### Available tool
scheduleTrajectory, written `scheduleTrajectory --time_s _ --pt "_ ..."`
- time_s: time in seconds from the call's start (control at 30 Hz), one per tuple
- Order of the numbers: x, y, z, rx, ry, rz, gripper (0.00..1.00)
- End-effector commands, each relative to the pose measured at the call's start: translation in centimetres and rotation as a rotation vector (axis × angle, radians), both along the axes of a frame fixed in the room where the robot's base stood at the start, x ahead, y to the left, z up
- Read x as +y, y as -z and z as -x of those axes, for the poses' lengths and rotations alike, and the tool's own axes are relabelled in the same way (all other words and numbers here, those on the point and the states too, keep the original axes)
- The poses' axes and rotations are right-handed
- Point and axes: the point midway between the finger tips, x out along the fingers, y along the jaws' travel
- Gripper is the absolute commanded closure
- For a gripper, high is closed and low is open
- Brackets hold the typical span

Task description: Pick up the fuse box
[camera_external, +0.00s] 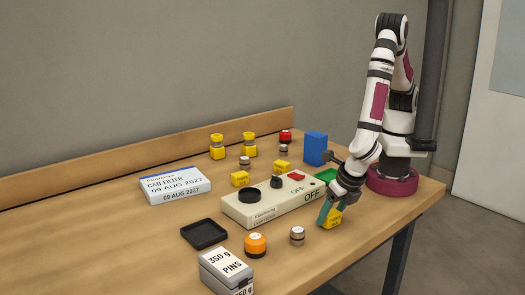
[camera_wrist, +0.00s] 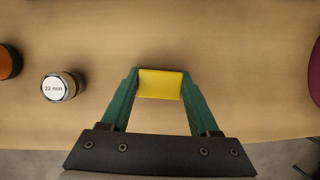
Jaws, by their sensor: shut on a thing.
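My gripper (camera_external: 328,212) is at the table's front right, with its green fingers pointing down. It is shut on a small yellow box (camera_wrist: 160,84), which sits between the fingertips in the wrist view. The same box (camera_external: 334,217) shows partly behind the fingers in the external view. No label marking it as the fuse box can be read. I cannot tell if it touches the table.
A white panel (camera_external: 245,210) with a black disc and red switch lies beside my gripper. A ringed cylinder (camera_external: 297,236) marked 22 mm (camera_wrist: 60,87) and an orange-topped jar (camera_external: 255,244) stand nearby. A black tray (camera_external: 204,233), a PINS box (camera_external: 226,268) and a blue box (camera_external: 314,148) stand further off.

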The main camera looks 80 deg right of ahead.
Motion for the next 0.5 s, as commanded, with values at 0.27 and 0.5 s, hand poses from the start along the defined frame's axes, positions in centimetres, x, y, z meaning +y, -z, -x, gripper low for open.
scheduleTrajectory --time_s 0.27,0.5 --pt "-0.1 -4.2 -0.1 -0.003 0.002 -0.005 0.94" --pt "-5.7 -7.4 -1.9 -0.002 0.006 -0.003 0.94"
